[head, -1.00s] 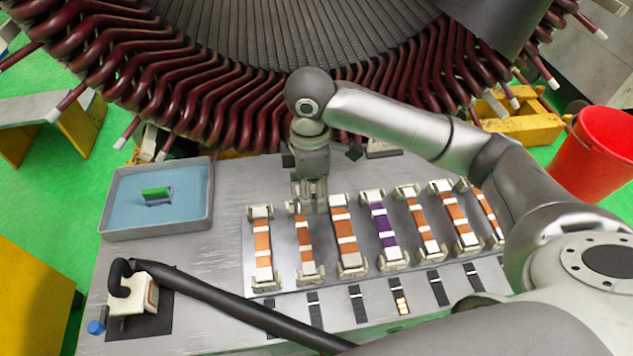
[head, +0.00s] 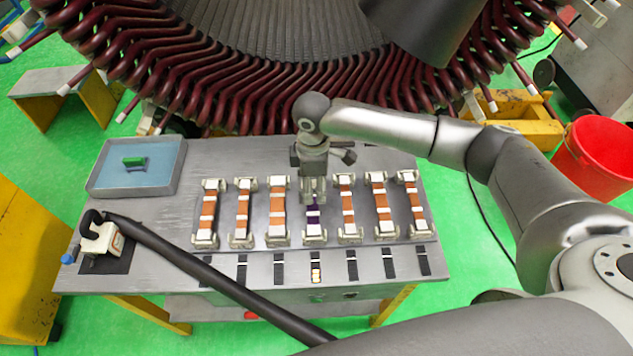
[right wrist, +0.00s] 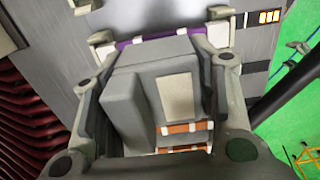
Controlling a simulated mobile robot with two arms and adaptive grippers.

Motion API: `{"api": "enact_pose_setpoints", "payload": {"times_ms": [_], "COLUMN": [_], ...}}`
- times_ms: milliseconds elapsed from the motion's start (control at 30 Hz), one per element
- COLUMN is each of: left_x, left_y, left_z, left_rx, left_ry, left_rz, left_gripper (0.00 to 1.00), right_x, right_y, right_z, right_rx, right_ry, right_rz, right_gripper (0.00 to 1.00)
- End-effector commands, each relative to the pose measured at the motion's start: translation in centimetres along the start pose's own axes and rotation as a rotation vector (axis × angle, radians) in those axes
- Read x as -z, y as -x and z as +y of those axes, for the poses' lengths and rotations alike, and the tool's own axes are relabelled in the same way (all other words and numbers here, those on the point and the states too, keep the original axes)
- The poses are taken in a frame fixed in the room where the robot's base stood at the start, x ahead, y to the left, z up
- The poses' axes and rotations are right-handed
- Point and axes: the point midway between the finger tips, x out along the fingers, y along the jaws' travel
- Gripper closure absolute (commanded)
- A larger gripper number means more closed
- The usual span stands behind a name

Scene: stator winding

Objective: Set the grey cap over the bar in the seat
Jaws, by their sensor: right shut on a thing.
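My right gripper (head: 313,192) is above the purple bar (head: 315,216) in the middle of the row of seats. In the right wrist view it is shut on the grey cap (right wrist: 148,90), a blocky piece with a paler face. Part of the purple bar (right wrist: 138,51) shows just beyond the cap there. The bar lies in a seat with pale end blocks (head: 315,233); the far end is hidden behind the gripper. I cannot tell whether the cap touches the bar. My left gripper is not in view.
Orange bars (head: 277,208) in similar seats stand close on both sides. Black strips (head: 278,269) lie along the table's front. A blue tray (head: 136,167) is at the left. A dark tube (head: 200,262) crosses the front left. The big stator (head: 250,85) stands behind.

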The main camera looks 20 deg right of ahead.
Motion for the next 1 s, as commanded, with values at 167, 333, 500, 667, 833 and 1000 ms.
{"api": "enact_pose_setpoints", "payload": {"times_ms": [167,333,500,667,833,1000], "left_x": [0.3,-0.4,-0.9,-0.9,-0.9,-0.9], "left_y": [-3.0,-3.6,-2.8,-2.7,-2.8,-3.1], "left_z": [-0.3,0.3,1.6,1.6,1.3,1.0], "left_rx": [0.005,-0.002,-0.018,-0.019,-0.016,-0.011], "left_ry": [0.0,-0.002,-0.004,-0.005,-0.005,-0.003], "left_rz": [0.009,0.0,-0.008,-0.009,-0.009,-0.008], "left_gripper": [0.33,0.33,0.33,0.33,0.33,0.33], "right_x": [-0.1,-0.1,0.0,-0.1,-0.1,-0.1], "right_y": [-2.7,-3.1,-3.0,-3.3,-3.4,-4.2], "right_z": [0.0,0.0,-0.1,0.0,0.0,-0.1], "right_rx": [-0.001,-0.001,0.001,0.0,0.0,0.001], "right_ry": [0.0,-0.001,-0.001,-0.002,-0.002,-0.002], "right_rz": [-0.001,-0.001,-0.001,-0.002,-0.001,-0.002], "right_gripper": [0.73,0.73,0.73,0.73,0.73,0.73]}}
